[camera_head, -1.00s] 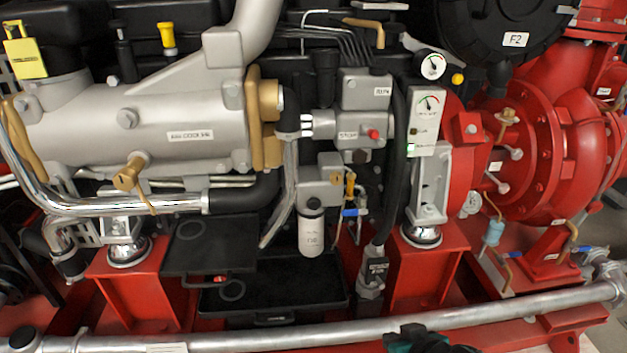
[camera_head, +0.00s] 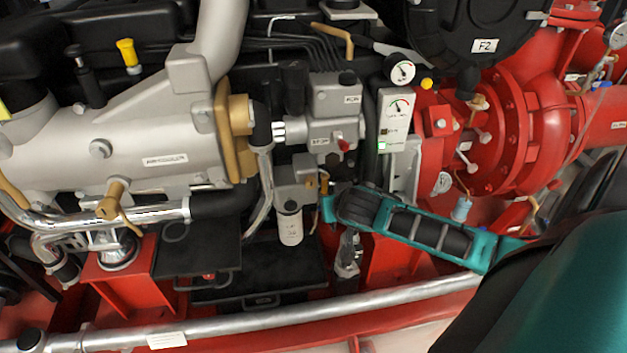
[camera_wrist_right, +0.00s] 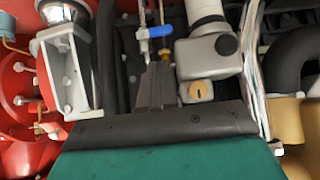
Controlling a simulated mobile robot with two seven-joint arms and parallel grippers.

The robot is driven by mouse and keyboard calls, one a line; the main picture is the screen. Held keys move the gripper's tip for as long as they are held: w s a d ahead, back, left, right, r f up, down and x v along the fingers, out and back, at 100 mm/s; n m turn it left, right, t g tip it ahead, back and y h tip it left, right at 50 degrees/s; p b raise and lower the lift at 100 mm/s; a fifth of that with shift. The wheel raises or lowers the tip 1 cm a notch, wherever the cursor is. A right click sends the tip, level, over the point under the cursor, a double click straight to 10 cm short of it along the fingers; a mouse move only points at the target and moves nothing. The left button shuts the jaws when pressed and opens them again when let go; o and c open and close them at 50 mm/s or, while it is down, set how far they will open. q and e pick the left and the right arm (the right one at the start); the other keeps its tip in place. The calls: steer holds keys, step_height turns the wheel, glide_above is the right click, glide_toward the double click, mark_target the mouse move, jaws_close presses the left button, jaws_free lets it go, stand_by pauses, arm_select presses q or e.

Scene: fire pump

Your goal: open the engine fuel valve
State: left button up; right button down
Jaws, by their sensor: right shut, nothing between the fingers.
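The engine fuel valve shows in the right wrist view as a small blue lever handle (camera_wrist_right: 155,31) on a thin metal pipe, with a brass fitting beside it. The handle lies crosswise to the pipe in that view. My right gripper (camera_wrist_right: 156,70) is shut and empty, its dark fingertips pointing at the pipe just below the handle. I cannot tell whether they touch. In the head view my teal and black right arm reaches in from the right and covers most of the valve area beside the white filter (camera_head: 290,226). My left gripper is out of view.
A grey housing (camera_wrist_right: 209,52) stands close right of the valve in the wrist view. A black hose (camera_wrist_right: 106,60) and a red pump (camera_head: 520,130) are to the other side. A gauge panel (camera_head: 396,118) stands above my arm. A long silver pipe (camera_head: 250,318) runs along the front.

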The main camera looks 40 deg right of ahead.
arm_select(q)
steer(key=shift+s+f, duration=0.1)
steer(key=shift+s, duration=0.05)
arm_select(e)
steer(key=shift+w, duration=0.1)
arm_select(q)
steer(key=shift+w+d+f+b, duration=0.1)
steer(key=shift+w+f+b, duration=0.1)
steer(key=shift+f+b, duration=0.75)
arm_select(e)
steer(key=x, duration=1)
